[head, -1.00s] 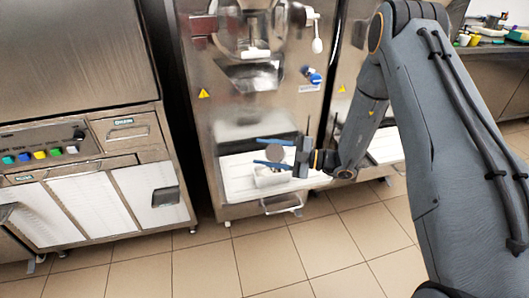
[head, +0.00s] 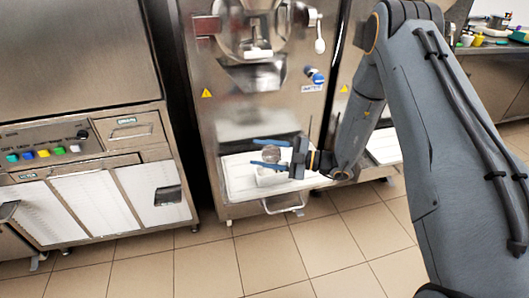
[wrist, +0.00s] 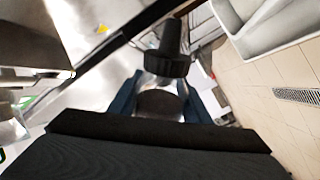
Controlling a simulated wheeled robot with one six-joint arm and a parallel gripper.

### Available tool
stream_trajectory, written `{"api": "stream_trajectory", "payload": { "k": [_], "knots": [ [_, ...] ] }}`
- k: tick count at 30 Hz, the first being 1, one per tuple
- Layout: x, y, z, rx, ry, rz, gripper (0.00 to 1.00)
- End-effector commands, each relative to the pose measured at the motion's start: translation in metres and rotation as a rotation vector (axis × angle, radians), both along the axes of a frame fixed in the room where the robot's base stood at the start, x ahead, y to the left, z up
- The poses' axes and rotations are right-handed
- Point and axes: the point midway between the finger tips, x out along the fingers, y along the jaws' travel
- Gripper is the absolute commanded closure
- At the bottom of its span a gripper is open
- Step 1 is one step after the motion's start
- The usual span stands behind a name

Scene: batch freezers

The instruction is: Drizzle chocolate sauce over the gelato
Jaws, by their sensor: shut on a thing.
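My gripper (head: 256,152) has blue fingers shut on a clear bottle (wrist: 160,84) with a black cap and dark brown contents. In the wrist view the bottle sits between the fingers with its cap toward the picture's top. In the head view the bottle shows as a small greyish shape (head: 271,155) between the fingers. Just below it, a small white container (head: 270,176) stands on the white tray (head: 238,180) at the freezer's foot. The container is partly covered by the gripper; I cannot make out any gelato in it.
The steel batch freezer (head: 240,100) rises right behind my gripper. A steel cabinet with coloured buttons (head: 80,150) stands at the left. A counter with small items (head: 485,40) is at the far right. Tiled floor (head: 280,255) in front is clear.

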Motion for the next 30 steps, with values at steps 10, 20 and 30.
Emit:
{"api": "stream_trajectory", "payload": {
  "k": [10, 20, 30],
  "knots": [
    [-0.003, 0.011, 0.0, 0.0, 0.0, 0.0, 0.8],
    [-0.006, 0.021, 0.0, 0.001, 0.0, -0.001, 0.8],
    [-0.009, 0.031, 0.0, 0.001, 0.001, 0.001, 0.8]
  ]
}}
